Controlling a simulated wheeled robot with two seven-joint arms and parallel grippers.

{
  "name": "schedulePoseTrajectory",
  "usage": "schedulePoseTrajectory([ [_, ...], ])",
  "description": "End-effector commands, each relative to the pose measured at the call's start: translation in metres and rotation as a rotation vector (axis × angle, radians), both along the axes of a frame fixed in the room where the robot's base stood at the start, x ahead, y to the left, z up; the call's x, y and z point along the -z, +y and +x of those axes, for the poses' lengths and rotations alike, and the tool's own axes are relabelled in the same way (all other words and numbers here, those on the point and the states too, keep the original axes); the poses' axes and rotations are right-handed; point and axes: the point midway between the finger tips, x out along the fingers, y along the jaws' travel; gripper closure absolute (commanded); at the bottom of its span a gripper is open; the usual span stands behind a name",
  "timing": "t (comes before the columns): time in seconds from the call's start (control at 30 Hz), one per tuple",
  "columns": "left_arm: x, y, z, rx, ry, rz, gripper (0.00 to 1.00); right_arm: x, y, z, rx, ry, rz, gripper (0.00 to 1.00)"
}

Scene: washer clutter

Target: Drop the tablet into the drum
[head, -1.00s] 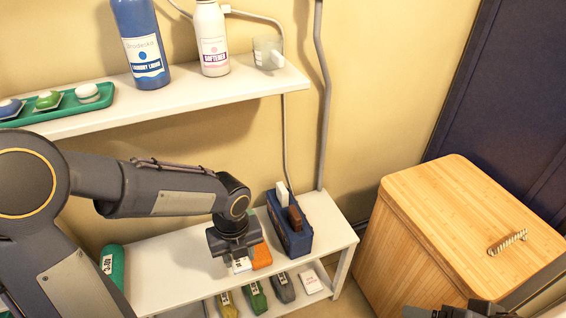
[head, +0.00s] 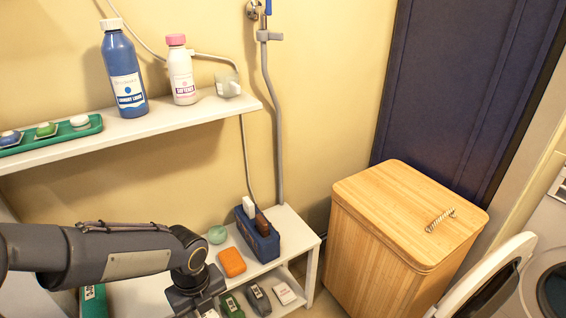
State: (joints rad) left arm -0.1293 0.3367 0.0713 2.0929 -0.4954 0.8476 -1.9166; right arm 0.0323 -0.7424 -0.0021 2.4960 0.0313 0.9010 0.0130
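My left gripper (head: 198,302) points down over the front of the lower shelf, at the bottom of the head view. A small white piece shows at its fingertips; I cannot tell whether it is held or lies below. Several small blue, green and white-topped tablet-like pieces (head: 46,130) sit on a green tray (head: 95,124) on the upper shelf. I cannot tell which thing is the tablet. The washer's round opening (head: 553,290) is partly in view at the lower right, its door (head: 490,280) standing open. The drum's inside is mostly hidden. My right gripper is out of view.
A wooden hamper (head: 400,215) stands between the shelves and washer. The lower shelf (head: 150,295) holds an orange block (head: 232,262), a pale green round piece (head: 217,234) and a dark blue caddy (head: 258,238). Two bottles (head: 125,75) and a clear cup (head: 228,85) stand above.

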Motion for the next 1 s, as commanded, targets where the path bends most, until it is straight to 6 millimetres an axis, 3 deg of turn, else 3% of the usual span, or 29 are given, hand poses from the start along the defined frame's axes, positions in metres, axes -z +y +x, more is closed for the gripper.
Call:
schedulePoseTrajectory([
  [0.47, -0.052, 0.005, 0.019, -0.567, 0.007, -0.004, 0.86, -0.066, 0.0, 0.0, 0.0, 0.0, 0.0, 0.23],
  [1.0, -0.155, 0.021, 0.063, -1.973, 0.01, 0.003, 0.86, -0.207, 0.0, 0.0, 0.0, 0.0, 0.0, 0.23],
])
